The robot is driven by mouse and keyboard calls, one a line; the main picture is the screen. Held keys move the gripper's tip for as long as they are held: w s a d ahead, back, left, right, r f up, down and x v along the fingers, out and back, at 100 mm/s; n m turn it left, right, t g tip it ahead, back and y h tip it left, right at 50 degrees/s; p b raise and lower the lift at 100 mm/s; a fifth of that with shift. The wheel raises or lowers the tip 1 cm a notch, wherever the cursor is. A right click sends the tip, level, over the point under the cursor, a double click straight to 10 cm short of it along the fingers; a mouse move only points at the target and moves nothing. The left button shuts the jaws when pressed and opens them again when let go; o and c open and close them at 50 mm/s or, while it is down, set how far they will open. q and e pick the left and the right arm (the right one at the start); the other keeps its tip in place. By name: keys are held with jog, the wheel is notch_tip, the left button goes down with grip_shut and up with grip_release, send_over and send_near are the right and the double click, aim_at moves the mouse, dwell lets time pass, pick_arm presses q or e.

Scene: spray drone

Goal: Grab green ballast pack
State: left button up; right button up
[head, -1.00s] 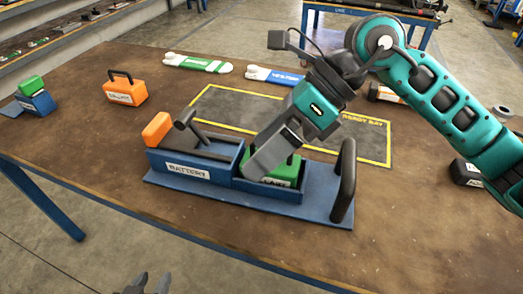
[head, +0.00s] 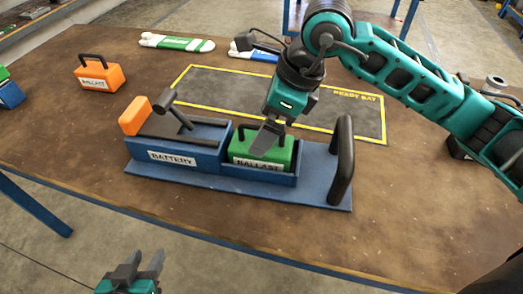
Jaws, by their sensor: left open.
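The green ballast pack (head: 283,156) sits in the right compartment of the blue holder (head: 215,179), with its BALLAST label facing me. My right gripper (head: 262,147) comes down from above at the pack's top. Its grey finger covers the top of the pack and hides the handle area, so I cannot tell whether it is shut on anything. My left gripper (head: 138,264) is at the bottom edge, in front of the table, with its two fingers apart and nothing between them.
An orange block (head: 134,115) and a black lever stand at the BATTERY compartment. A black upright handle (head: 342,160) rises on the holder's right. Behind lies the yellow-edged ready bay mat (head: 340,117). An orange ballast pack (head: 99,74) stands at the back left.

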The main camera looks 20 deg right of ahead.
aim_at(257, 129)
jog(key=x, duration=0.3)
jog(key=shift+w+a+f, duration=0.15)
jog(key=shift+a+f, duration=0.1)
jog(key=shift+f, duration=0.05)
jog(key=c, duration=1.8)
jog(key=shift+r, duration=0.15)
